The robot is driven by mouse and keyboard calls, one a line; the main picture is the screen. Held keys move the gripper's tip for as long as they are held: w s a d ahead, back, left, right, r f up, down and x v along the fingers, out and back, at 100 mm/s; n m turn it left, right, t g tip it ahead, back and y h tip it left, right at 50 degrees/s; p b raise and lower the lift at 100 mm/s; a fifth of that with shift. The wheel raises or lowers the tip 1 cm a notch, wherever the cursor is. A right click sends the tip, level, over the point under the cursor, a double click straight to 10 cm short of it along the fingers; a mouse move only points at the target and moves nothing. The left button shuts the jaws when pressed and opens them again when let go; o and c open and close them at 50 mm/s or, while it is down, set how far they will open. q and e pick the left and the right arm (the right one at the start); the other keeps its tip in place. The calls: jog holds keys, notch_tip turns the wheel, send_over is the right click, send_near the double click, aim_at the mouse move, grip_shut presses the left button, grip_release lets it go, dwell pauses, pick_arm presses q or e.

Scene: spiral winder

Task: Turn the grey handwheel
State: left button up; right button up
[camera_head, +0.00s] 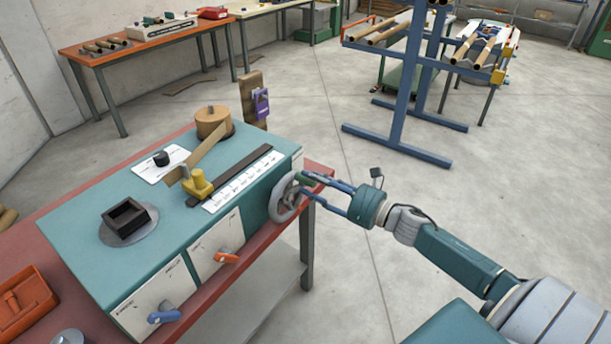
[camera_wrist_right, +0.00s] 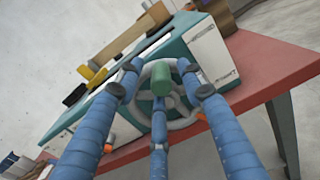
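The grey handwheel (camera_head: 277,208) is on the right end of the teal winder (camera_head: 85,236). It also shows in the right wrist view (camera_wrist_right: 183,123), partly hidden by my fingers. A green handle (camera_wrist_right: 161,78) sticks out from its rim; it shows in the head view too (camera_head: 307,180). My right gripper (camera_head: 306,185) is at the wheel, its blue fingers spread apart around the green handle. I cannot tell whether any finger touches the handle. My left gripper is not in view.
The winder stands on a red table (camera_head: 215,301). A yellow clamp (camera_head: 197,184), a cardboard roll (camera_head: 212,122) and a black square holder (camera_head: 126,217) are on its top. An orange lever (camera_head: 227,257) and a blue lever (camera_head: 163,314) are on its front.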

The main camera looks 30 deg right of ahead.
jog(key=shift+x, duration=1.4)
jog(key=shift+c, duration=0.5)
grip_shut()
jog(key=shift+r, duration=0.1)
